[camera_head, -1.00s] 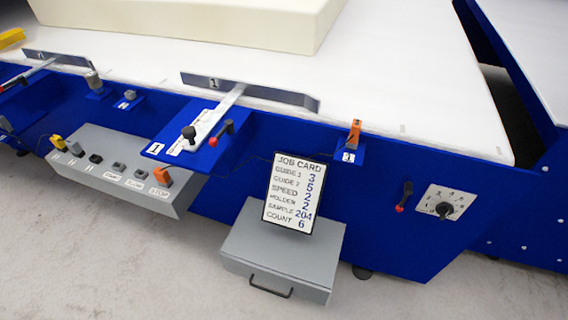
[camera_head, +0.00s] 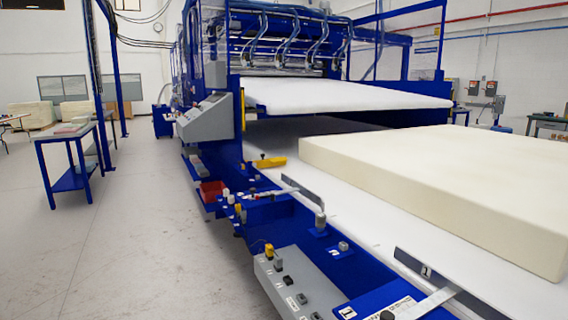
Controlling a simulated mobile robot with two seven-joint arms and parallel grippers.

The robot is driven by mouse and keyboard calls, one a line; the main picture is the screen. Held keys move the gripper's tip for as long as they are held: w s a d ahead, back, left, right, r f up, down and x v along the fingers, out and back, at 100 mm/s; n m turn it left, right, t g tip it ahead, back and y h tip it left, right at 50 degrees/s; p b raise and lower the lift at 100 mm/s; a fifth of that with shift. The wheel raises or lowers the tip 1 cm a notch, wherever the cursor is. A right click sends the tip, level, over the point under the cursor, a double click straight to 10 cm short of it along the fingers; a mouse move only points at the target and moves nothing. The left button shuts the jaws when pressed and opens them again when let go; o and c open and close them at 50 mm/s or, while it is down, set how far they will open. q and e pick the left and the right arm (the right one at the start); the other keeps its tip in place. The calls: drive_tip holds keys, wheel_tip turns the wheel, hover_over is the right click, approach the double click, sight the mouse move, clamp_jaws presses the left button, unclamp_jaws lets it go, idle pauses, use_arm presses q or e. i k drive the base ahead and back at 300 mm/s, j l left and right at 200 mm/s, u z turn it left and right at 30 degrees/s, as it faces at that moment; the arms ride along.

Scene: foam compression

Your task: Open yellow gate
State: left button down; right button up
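A yellow bar (camera_head: 270,162), which may be the gate, lies low over the near left edge of the white conveyor bed, below the machine's mouth. It is small here, and I cannot tell how it is hinged or latched. A thin upright yellow strip (camera_head: 243,110) shows on the machine frame beside the grey control console (camera_head: 207,120). Neither of my grippers is in view.
A large cream foam block (camera_head: 430,195) lies on the white bed (camera_head: 345,222). Blue side rails carry guides (camera_head: 302,190), a red bin (camera_head: 212,190) and a grey button box (camera_head: 292,288). A blue table (camera_head: 68,136) stands at left. The grey floor (camera_head: 130,230) between is clear.

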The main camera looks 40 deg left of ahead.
sight(269, 161)
drive_tip(key=u, duration=1.55)
drive_tip(key=i+j+u, duration=0.35)
drive_tip(key=i, duration=0.15)
drive_tip(key=i+u, duration=0.35)
drive_tip(key=i, duration=0.65)
drive_tip(key=i+j+z, duration=0.15)
drive_tip(key=i, duration=0.3)
drive_tip(key=i+j, duration=0.1)
drive_tip(key=i, duration=0.4)
drive_tip(key=i+z, duration=0.25)
drive_tip(key=z, duration=0.2)
drive_tip(key=i+j+z, duration=0.2)
drive_tip(key=z, duration=0.25)
drive_tip(key=i+j+z, duration=0.15)
drive_tip(key=z, duration=0.3)
drive_tip(key=i+j+z, duration=0.15)
drive_tip(key=j+z, duration=0.3)
drive_tip(key=l, duration=0.1)
